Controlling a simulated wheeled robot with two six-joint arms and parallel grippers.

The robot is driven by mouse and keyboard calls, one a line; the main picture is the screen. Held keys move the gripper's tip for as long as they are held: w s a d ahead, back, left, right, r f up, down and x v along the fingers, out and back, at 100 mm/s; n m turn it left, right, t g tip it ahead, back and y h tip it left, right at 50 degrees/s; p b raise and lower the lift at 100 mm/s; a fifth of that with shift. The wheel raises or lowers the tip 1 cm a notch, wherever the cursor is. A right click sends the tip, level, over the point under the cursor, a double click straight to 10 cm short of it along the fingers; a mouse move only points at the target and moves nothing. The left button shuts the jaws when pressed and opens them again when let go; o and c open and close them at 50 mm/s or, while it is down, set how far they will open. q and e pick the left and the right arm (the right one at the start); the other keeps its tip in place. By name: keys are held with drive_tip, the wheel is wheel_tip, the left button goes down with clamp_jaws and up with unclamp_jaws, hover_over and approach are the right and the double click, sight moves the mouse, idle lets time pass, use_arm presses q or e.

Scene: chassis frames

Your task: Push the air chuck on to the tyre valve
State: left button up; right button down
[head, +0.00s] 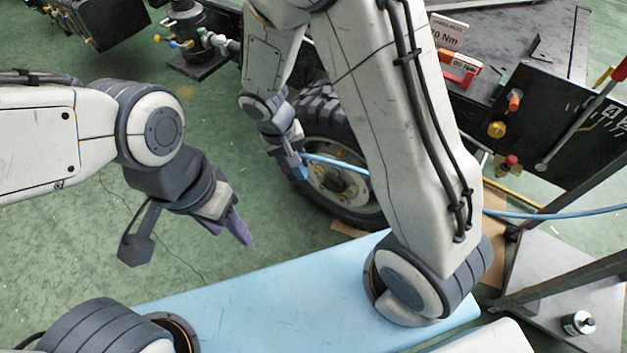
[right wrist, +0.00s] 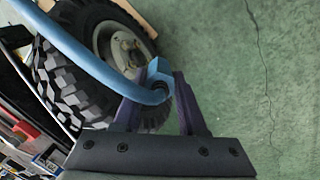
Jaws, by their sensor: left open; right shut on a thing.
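The tyre (head: 318,105), black and knobbly with a pale steel rim (head: 335,185), is at the centre of the head view, partly behind my right arm. The tyre also fills the upper left of the right wrist view (right wrist: 75,85). My right gripper (right wrist: 157,100) is shut on the blue air chuck (right wrist: 158,70), in front of the tyre's edge and beside the rim. A blue hose (right wrist: 85,60) curves away from the chuck. I cannot make out the valve or whether the chuck touches it. My left gripper (head: 240,232) is open and empty over the floor.
A black bench (head: 560,110) with knobs and a red lever stands at right, near a torque sign (head: 449,33). The blue hose crosses to the right edge (head: 560,214). A light blue surface (head: 250,305) lies in front. Green floor is free at left.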

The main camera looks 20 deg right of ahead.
drive_tip(key=w+d+f+t+h+b, duration=0.1)
drive_tip(key=f+b, duration=0.3)
drive_tip(key=b, duration=0.5)
drive_tip(key=w+d+f+m+t+h+b, duration=0.1)
drive_tip(key=f+b, duration=0.4)
drive_tip(key=b, duration=0.5)
drive_tip(key=w+d+f+t+h+b, duration=0.2)
drive_tip(key=w+d+f+h+b, duration=0.2)
drive_tip(key=b, duration=0.5)
drive_tip(key=shift+w+d+f+m+b, duration=0.3)
drive_tip(key=shift+w+d+m, duration=0.1)
drive_tip(key=shift+w+b+x, duration=0.2)
drive_tip(key=shift+b+x, duration=0.9)
drive_tip(key=shift+x, duration=0.35)
drive_tip(key=shift+w+b+x, duration=0.2)
drive_tip(key=shift+b+x, duration=0.9)
drive_tip(key=shift+x, duration=0.35)
drive_tip(key=shift+r, duration=0.2)
